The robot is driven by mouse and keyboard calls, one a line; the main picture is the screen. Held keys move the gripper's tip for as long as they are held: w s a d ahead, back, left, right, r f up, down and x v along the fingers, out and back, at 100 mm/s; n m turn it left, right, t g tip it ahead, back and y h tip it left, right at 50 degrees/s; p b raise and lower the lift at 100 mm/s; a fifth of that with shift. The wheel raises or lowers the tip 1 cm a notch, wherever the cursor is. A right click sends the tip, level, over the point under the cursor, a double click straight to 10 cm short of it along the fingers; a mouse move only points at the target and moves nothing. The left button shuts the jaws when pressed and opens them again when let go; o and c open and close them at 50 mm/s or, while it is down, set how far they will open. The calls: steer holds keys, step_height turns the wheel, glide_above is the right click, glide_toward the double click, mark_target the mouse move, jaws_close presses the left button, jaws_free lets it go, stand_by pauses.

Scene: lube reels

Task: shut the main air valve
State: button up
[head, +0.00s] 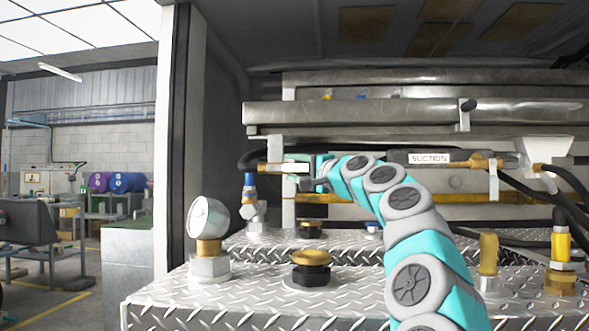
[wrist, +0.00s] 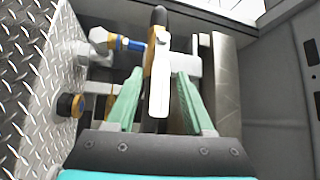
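My gripper (wrist: 159,80) is open, with its two green fingers on either side of a white plate (wrist: 157,92) on a brass fitting (wrist: 151,62). Gaps show between the plate and both fingers. In the head view the gripper (head: 300,165) is seen from the side, and the brass fitting (head: 274,168) shows beyond it with a black hose at its left. A blue-topped valve or fitting (head: 249,185) stands upright on a metal base below and left of it. It also shows in the wrist view (wrist: 126,43). No label reading "main air" is legible, so I cannot tell which part is the valve.
A pressure gauge (head: 209,218) and a black-and-brass cap (head: 311,268) stand on the diamond-plate tank top (head: 240,300). Grey horizontal reels (head: 350,112) run above my gripper. A fitting labelled SUCTION (head: 430,158) and black hoses are at right.

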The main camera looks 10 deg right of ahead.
jaws_close()
stand_by(1.2)
